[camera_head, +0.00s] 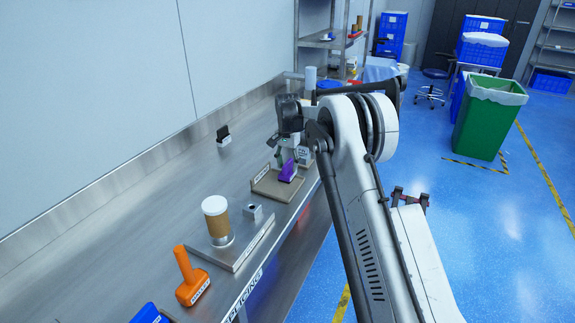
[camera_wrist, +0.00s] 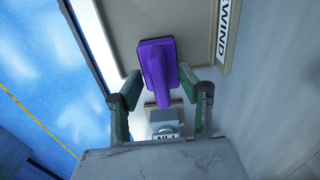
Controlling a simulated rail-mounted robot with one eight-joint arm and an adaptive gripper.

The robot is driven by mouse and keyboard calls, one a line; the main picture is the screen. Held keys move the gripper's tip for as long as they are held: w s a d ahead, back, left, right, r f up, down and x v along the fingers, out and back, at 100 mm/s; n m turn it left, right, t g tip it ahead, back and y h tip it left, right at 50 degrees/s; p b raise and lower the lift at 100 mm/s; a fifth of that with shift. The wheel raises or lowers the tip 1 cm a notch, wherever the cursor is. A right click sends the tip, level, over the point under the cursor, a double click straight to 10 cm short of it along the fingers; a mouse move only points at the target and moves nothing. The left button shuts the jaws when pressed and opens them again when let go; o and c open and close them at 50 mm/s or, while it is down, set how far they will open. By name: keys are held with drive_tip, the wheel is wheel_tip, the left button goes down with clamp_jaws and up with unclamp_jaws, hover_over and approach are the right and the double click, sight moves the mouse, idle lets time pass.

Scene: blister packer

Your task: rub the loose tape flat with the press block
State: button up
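A purple block with a raised handle (camera_wrist: 155,70) lies on a tan tray labelled "WIND" (camera_wrist: 205,20); in the head view the purple block (camera_head: 288,171) is on the tray (camera_head: 272,191). My gripper (camera_wrist: 163,103) is open, with its fingers on either side of the purple handle and visible gaps between. In the head view my gripper (camera_head: 285,155) is just above the tray. An orange block with an upright handle (camera_head: 193,280) stands nearer on the bench. Which of these is the press block, I cannot tell. I cannot make out the loose tape.
A brown cylinder with a white top (camera_head: 216,220) stands on a grey plate (camera_head: 243,247), beside a small grey block (camera_head: 253,212). A blue object (camera_head: 148,314) is at the lower edge. A dark-and-white item (camera_head: 223,135) sits near the wall.

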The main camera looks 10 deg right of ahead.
sight(288, 163)
wheel_tip(288, 163, up, 12)
drive_tip(key=s+r+n+t, duration=0.2)
drive_tip(key=s+r, duration=0.6)
drive_tip(key=s, duration=0.5)
drive_tip(key=s+r+n+t, duration=0.2)
drive_tip(key=s+r, duration=0.6)
drive_tip(key=s, duration=0.5)
drive_tip(key=s+f+n+t, duration=0.1)
drive_tip(key=s+f, duration=0.4)
drive_tip(key=s, duration=0.8)
drive_tip(key=s+f+n+t, duration=0.2)
drive_tip(key=s+f, duration=0.3)
drive_tip(key=s, duration=0.9)
drive_tip(key=shift+b, duration=0.4)
